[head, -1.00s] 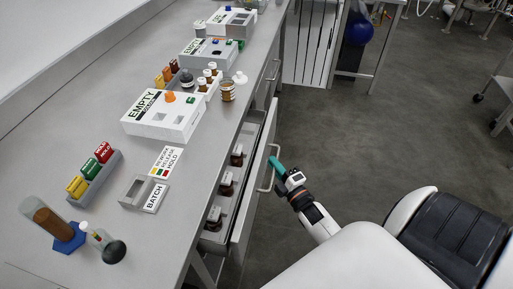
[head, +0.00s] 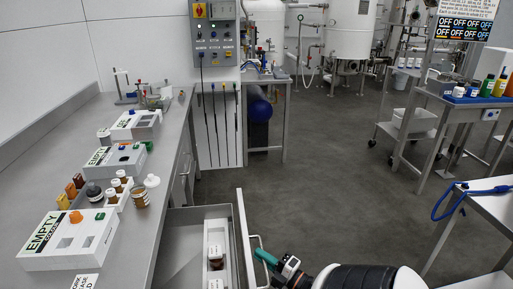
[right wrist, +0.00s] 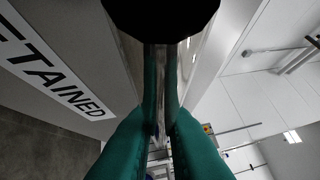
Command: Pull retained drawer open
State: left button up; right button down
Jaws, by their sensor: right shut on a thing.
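The drawer (head: 182,250) stands open from under the long bench, with its white front panel (head: 243,235) out over the floor. In the right wrist view a label ending in "ETAINED" (right wrist: 50,75) shows on a grey face. My right gripper (head: 266,258), with teal fingers, is at the drawer's bar handle (head: 256,243). In the right wrist view the right gripper (right wrist: 160,110) is closed around the metal handle bar (right wrist: 161,80). A white tray (head: 209,225) in the drawer holds brown bottles (head: 215,257). My left gripper is not in view.
The bench top carries a white box marked EMPTY (head: 70,240), similar boxes behind it and brown bottles (head: 139,197). A control panel (head: 214,35) hangs at the back. Dark floor (head: 330,190) is clear right of the drawer. A cart (head: 440,105) and a table (head: 485,195) stand at right.

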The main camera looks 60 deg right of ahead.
jog(key=shift+f, duration=0.1)
jog(key=c, duration=1.5)
grip_release()
jog(key=shift+s, duration=0.1)
jog(key=s, duration=0.4)
jog(key=s+f+b, duration=0.1)
jog(key=s, duration=0.3)
jog(key=s+a, duration=0.1)
jog(key=s, duration=0.2)
jog(key=shift+s+f+b, duration=0.25)
jog(key=shift+s+b, duration=0.15)
